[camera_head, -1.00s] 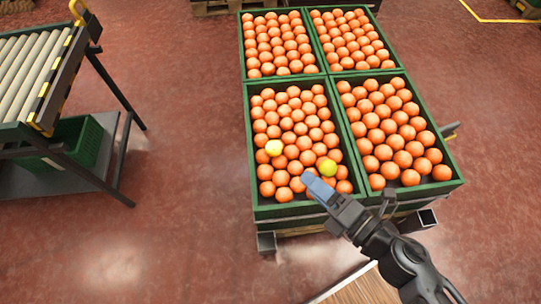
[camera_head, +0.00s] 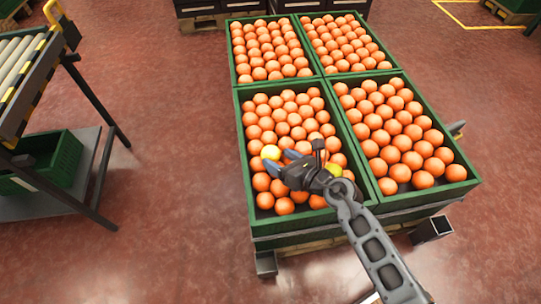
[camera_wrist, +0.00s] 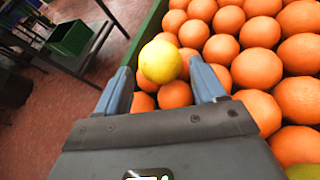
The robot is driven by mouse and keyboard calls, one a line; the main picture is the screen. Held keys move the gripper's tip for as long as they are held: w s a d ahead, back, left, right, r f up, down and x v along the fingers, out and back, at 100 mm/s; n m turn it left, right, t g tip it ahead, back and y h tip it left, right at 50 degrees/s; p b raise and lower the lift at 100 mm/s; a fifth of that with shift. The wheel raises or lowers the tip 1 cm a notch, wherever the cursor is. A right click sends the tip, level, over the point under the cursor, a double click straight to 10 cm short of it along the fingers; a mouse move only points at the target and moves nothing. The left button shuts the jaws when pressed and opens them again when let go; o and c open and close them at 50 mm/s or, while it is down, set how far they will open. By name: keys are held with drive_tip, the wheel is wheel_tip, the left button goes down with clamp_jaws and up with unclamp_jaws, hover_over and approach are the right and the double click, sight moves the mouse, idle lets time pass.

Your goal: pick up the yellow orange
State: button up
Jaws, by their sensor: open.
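Two yellow oranges lie among the orange ones in the front left crate (camera_head: 246,190). One yellow orange (camera_head: 271,152) is near the crate's left side. It shows in the wrist view (camera_wrist: 160,61) between and just beyond the fingertips. The other yellow orange (camera_head: 334,169) is partly hidden behind my gripper in the head view; a yellow-green part of a fruit (camera_wrist: 303,171) shows at the lower right of the wrist view. My gripper (camera_head: 285,164) is open and empty, over the front left crate with its fingers pointing left; it also shows in the wrist view (camera_wrist: 168,80).
Three more green crates of oranges adjoin this one: front right (camera_head: 470,185), back left (camera_head: 232,60) and back right (camera_head: 395,66). A roller conveyor (camera_head: 25,75) stands at the left, with an empty-looking green bin (camera_head: 60,160) below. Open red floor lies between.

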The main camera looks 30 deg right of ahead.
drive_tip(key=shift+b+x, duration=0.35)
drive_tip(key=shift+x, duration=1.05)
drive_tip(key=shift+c, duration=0.2)
drive_tip(key=c, duration=0.7)
drive_tip(key=shift+r, duration=0.1)
drive_tip(key=shift+c, duration=0.5)
drive_tip(key=shift+r, duration=0.1)
